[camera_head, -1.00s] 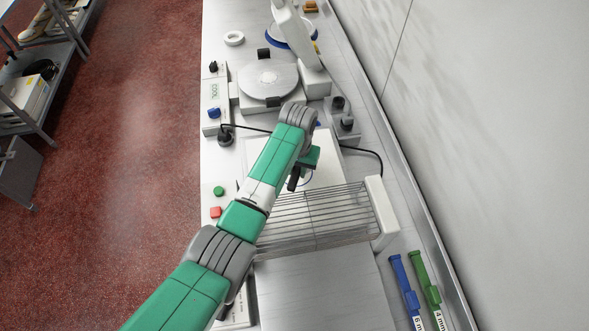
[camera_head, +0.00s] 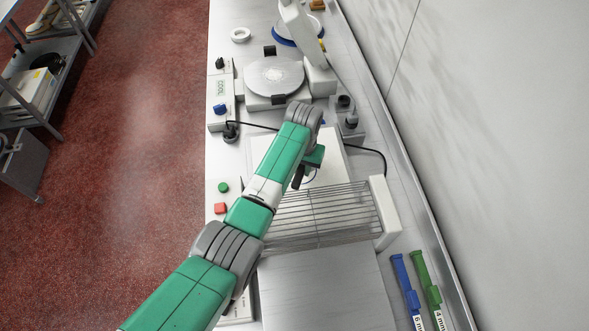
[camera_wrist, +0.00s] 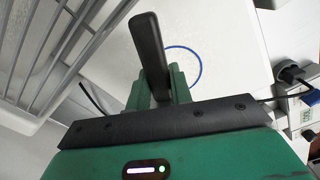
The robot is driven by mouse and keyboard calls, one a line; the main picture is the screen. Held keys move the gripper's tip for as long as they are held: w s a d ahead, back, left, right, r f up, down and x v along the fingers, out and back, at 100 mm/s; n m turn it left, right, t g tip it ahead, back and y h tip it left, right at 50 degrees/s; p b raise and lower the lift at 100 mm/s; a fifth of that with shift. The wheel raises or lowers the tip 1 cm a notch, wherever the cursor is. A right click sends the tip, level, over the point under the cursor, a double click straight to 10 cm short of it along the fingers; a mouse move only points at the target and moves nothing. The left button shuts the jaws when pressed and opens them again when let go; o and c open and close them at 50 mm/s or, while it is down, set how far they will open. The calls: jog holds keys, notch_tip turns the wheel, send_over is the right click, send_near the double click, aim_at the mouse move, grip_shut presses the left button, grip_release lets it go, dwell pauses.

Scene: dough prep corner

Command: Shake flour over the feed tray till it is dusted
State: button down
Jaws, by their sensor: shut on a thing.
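My gripper (camera_head: 309,162) hangs over the white board (camera_head: 330,150) behind the wire guard. In the wrist view its green fingers (camera_wrist: 160,86) are shut on a dark handle (camera_wrist: 148,42), which sticks out past them. The handle also shows below the gripper in the head view (camera_head: 298,177). What the handle belongs to is largely hidden, so I cannot tell whether it is a flour shaker. Part of a blue ring outline (camera_wrist: 198,62) lies on the white surface beyond the fingers. A bare, smooth grey tray (camera_head: 325,292) lies in front of the guard; I see no clear flour on it.
The wire guard (camera_head: 325,215) stands close to my gripper. Behind are a round plate (camera_head: 275,76) with a pale speckled patch, and a black cable (camera_head: 372,150). Blue (camera_head: 405,285) and green (camera_head: 426,280) strips lie at the right, near the wall.

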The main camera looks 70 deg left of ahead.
jog(key=shift+s+a+r, duration=0.1)
jog(key=shift+r, duration=0.1)
jog(key=shift+f, duration=0.3)
jog(key=shift+w+r, duration=0.15)
jog(key=shift+w, duration=0.05)
jog(key=shift+s+r+p, duration=0.25)
jog(key=shift+s+p, duration=0.25)
jog(key=shift+p, duration=0.4)
jog(key=shift+s+a+f, duration=0.15)
jog(key=shift+s+f, duration=0.05)
jog(key=shift+s, duration=0.35)
jog(key=shift+s+p, duration=0.15)
jog(key=shift+p, duration=0.3)
